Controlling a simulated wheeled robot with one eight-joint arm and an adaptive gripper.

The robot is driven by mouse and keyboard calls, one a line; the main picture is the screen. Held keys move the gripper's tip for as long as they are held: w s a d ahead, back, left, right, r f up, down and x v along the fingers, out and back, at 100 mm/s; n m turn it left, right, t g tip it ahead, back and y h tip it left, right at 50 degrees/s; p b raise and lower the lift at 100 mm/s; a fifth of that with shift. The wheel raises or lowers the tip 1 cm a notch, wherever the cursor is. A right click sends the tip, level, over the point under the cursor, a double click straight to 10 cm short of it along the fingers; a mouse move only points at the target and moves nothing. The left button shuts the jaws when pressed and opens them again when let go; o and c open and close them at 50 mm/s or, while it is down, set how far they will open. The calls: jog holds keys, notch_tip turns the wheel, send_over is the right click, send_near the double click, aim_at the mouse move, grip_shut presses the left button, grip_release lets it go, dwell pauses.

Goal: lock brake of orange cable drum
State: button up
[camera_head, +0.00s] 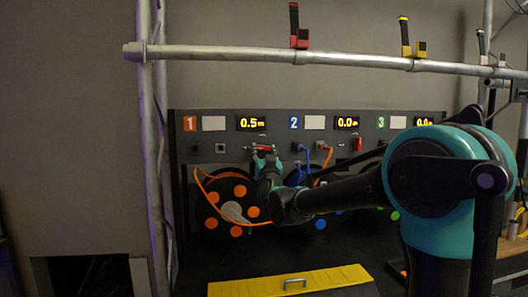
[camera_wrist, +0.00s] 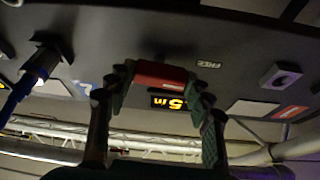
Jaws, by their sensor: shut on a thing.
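The orange cable drum (camera_head: 212,222), dark with orange dots, sits under panel section 1. Its display (camera_head: 251,123) reads 0.5 m. The red brake handle (camera_head: 264,147) is at the panel below that display. My gripper (camera_head: 265,152) is at the handle, with its fingers on either side of it. In the wrist view, the red handle (camera_wrist: 160,74) lies between the two fingertips (camera_wrist: 160,84), and the word FREE (camera_wrist: 209,64) shows on the panel beside it. My gripper partly hides the handle's mount in the head view.
Orange cable (camera_head: 204,178) loops in front of the drum. A blue cable (camera_head: 298,163) hangs at section 2, beside another red handle (camera_head: 357,144). A pipe (camera_head: 330,57) with clamps crosses above the panel. A yellow cover (camera_head: 290,282) lies below.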

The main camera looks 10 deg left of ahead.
jog(key=m+h, duration=0.1)
jog(key=m, duration=0.1)
jog(key=m+h, duration=0.1)
jog(key=m, duration=0.2)
jog(key=shift+a+r+h, duration=0.1)
jog(key=shift+a+h, duration=0.05)
jog(key=shift+h, duration=0.25)
jog(key=m+h, duration=0.1)
jog(key=m, duration=0.2)
jog(key=m+h, duration=0.1)
jog(key=m, duration=0.2)
jog(key=shift+r+g+h, duration=0.1)
jog(key=shift+g+h, duration=0.2)
jog(key=shift+g, duration=0.1)
jog(key=m+g+h, duration=0.1)
jog(key=m, duration=0.4)
jog(key=shift+r, duration=0.1)
jog(key=shift+r+m+g, duration=0.1)
jog(key=shift+m+g, duration=0.9)
jog(key=shift+m, duration=1.2)
jog(key=o, duration=1.1)
jog(key=shift+o, duration=0.2)
jog(key=s+a, duration=0.1)
jog(key=s, duration=1.1)
